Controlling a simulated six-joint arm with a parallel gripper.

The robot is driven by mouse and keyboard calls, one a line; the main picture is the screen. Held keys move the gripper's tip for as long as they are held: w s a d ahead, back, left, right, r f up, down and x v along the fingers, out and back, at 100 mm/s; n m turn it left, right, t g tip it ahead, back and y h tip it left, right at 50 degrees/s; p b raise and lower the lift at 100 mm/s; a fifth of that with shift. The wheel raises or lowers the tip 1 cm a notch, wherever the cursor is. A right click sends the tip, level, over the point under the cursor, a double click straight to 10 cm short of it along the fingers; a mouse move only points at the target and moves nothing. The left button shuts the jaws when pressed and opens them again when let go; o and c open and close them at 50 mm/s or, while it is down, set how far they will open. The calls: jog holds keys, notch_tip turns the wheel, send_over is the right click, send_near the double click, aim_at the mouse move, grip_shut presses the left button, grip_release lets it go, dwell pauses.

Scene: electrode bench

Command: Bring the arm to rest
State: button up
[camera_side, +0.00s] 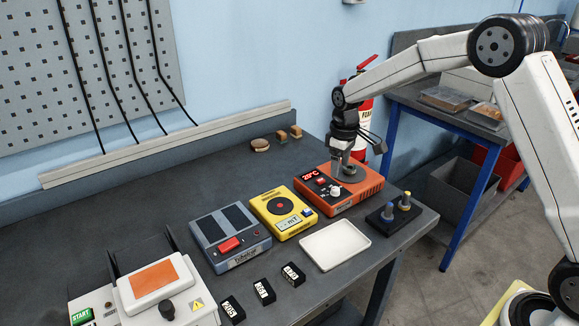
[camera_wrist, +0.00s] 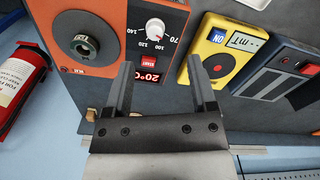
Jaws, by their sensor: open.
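My gripper (camera_side: 350,160) hangs over the orange hotplate (camera_side: 363,192) at the end of my bent arm. In the side view it overlaps the round grey heating disc (camera_side: 351,178); I cannot tell its exact height there. In the wrist view the two fingers of my gripper (camera_wrist: 159,66) stand apart with nothing between them. The orange hotplate also shows in the wrist view (camera_wrist: 115,20), with its knob, red 20°C display and a small round metal piece (camera_wrist: 83,43) on the disc.
A yellow device (camera_side: 283,214), a grey device (camera_side: 230,238) and a white tray (camera_side: 335,244) stand nearby. A dark block with two posts (camera_side: 393,214) is near the bench edge. Small black numbered blocks (camera_side: 264,291) lie in front. A red extinguisher (camera_side: 364,110) stands behind.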

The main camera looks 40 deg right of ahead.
jog(key=s+a+m+t, duration=0.1)
jog(key=s+a+m, duration=0.1)
jog(key=s, duration=0.9)
jog(key=s+a+m+t, duration=0.1)
jog(key=s+a+m, duration=0.1)
jog(key=s, duration=1)
jog(key=shift+a+f, duration=0.35)
jog(key=shift+a, duration=0.15)
